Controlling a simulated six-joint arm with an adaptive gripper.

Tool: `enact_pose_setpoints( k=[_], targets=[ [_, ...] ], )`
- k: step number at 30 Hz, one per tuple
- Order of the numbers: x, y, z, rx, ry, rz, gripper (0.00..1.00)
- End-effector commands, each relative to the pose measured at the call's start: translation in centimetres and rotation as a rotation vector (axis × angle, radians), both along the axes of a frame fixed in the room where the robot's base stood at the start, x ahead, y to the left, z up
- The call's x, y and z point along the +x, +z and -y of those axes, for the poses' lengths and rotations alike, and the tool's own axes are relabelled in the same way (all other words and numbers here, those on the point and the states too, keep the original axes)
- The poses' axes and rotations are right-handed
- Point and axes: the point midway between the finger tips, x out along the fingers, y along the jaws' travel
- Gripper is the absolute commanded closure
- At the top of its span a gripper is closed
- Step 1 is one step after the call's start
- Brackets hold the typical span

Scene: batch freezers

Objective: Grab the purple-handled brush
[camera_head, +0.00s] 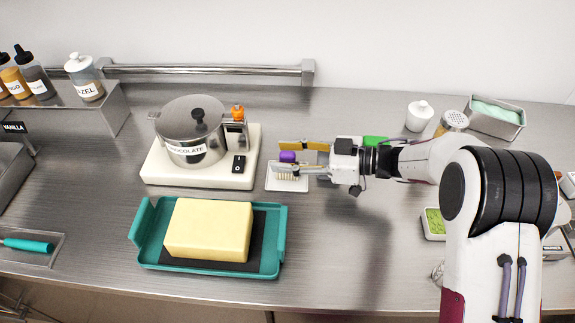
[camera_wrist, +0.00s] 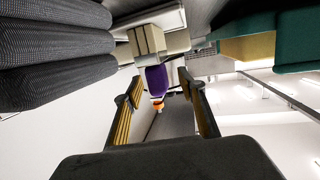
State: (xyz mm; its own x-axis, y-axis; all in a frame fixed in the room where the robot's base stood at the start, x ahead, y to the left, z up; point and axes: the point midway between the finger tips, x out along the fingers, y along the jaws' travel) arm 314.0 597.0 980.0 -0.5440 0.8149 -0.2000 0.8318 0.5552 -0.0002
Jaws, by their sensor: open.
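The brush (camera_head: 288,156) has a purple handle and pale bristles pointing down, and stands at a small white tray (camera_head: 288,186) right of the chocolate pot. My gripper (camera_head: 279,156) is open and level, reaching in from the right, with one finger on the far side of the handle and one on the near side. In the wrist view the purple handle (camera_wrist: 156,80) shows between the fingertips of my gripper (camera_wrist: 161,84), with the bristle block above it in the picture. Whether either finger touches the handle cannot be told. The near finger hides part of the brush.
A chocolate pot (camera_head: 190,135) on a white base (camera_head: 160,170) stands just left of the fingertips. A teal tray (camera_head: 140,235) with a yellow block (camera_head: 208,230) lies in front. A white jar (camera_head: 419,115) stands behind my arm.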

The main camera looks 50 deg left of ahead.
Motion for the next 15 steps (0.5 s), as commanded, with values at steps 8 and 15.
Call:
enact_pose_setpoints(
  k=[8,15],
  targets=[
    [0.00,0.01,0.01,0.000,0.000,0.000,1.00],
    [0.00,0.02,0.00,0.000,0.000,0.000,1.00]
  ],
)
